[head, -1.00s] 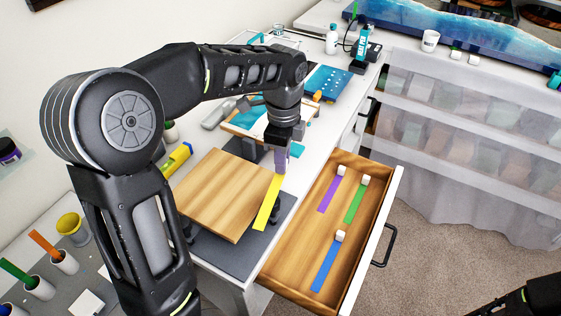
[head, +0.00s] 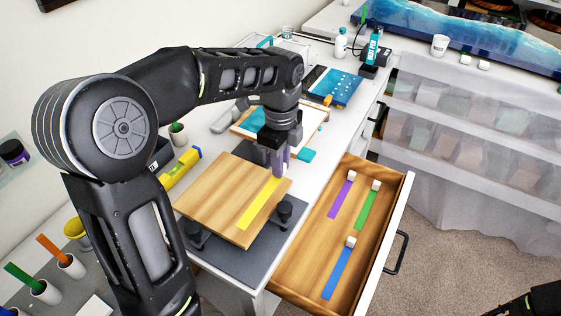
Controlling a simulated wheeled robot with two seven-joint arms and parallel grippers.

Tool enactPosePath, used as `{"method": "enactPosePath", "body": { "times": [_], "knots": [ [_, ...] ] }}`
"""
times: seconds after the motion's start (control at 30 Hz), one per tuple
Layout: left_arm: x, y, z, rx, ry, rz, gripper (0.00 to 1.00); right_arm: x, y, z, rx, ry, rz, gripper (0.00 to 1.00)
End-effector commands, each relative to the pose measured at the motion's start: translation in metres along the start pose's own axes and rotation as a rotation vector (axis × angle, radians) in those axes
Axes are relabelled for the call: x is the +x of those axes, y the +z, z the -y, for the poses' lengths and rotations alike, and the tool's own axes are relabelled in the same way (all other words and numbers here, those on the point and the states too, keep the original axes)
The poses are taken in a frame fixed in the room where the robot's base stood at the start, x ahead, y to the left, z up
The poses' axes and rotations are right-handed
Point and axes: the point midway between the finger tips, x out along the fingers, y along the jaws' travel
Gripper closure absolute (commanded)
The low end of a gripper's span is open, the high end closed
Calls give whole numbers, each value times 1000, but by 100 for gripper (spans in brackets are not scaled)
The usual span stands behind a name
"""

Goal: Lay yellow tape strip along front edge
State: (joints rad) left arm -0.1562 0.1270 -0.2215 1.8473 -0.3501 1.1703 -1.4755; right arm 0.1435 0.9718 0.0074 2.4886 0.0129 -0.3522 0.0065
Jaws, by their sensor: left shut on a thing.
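The yellow tape strip (head: 258,205) shows over the wooden board (head: 212,196), just inside and roughly parallel to its drawer-side edge. I cannot tell whether the strip touches the board or hangs slightly above it. My left gripper (head: 278,170) points down at the board's far right corner and is shut on the strip's far end. The fingers hide that end. The board rests on dark supports above a grey mat (head: 246,262). My right gripper is out of view; only a dark part of that arm shows at the lower right corner.
An open drawer (head: 283,268) at the right holds purple (head: 340,200), green (head: 366,211) and blue (head: 337,274) strips with white blocks. A yellow tool (head: 181,168) lies left of the board. A framed tray (head: 300,124) stands behind. Cups with colored sticks stand at lower left.

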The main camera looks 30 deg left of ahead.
Motion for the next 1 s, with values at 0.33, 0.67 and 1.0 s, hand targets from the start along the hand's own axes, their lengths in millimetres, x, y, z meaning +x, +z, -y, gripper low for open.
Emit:
{"method": "enactPosePath", "body": {
  "times": [0.33, 0.67, 1.0],
  "knots": [
    [37, 0, 0, 0, 1, 0, 100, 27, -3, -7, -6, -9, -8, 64],
    [53, 0, 0, -1, 0, 0, 100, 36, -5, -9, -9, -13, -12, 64],
    [54, 0, 0, -1, 0, 0, 100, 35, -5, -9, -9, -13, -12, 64]
  ]
}}
